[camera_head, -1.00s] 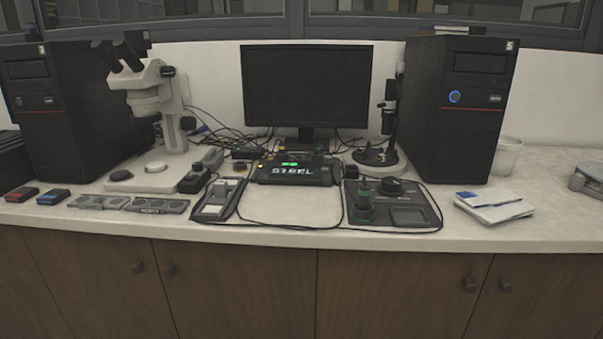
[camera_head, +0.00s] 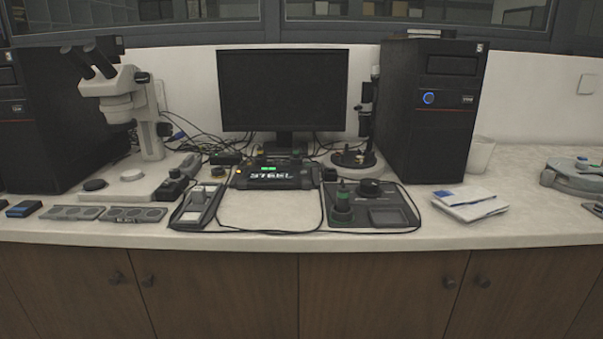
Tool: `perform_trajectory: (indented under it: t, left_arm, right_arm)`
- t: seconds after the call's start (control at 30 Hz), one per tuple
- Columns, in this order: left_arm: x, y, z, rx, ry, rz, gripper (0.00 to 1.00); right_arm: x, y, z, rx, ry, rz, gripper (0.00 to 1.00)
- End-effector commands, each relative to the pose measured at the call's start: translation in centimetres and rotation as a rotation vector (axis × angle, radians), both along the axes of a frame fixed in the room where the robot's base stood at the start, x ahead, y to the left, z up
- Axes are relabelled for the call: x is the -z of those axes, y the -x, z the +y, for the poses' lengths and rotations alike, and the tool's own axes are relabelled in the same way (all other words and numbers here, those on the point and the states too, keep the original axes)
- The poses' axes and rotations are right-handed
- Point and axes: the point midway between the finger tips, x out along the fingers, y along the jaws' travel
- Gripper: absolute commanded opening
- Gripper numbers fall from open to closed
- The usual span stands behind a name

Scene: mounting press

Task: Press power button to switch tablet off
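A black device with a lit screen (camera_head: 275,176), reading what looks like "STEEL" with a green patch above it, sits on the counter below the monitor. It may be the tablet; I cannot tell for sure. A small orange-yellow spot shows at its left side. I cannot make out a power button on it. Neither of my grippers is in view.
Cables lie around the device. The front right is mostly clear.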

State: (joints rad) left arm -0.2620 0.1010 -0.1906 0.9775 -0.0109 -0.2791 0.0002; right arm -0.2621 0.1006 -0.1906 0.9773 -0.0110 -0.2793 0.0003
Motion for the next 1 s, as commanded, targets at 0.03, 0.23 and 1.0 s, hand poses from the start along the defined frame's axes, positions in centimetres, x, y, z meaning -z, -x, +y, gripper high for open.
perform_trajectory:
  t: [0.03,0.23,1.0]
  left_arm:
    - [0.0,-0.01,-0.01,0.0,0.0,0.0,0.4]
    - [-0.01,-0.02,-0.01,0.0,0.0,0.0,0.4]
    - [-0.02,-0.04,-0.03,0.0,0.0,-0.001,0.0]
  right_arm:
    - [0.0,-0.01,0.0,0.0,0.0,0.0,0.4]
    - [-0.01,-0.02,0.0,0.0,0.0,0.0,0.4]
    - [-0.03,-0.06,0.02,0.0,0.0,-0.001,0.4]
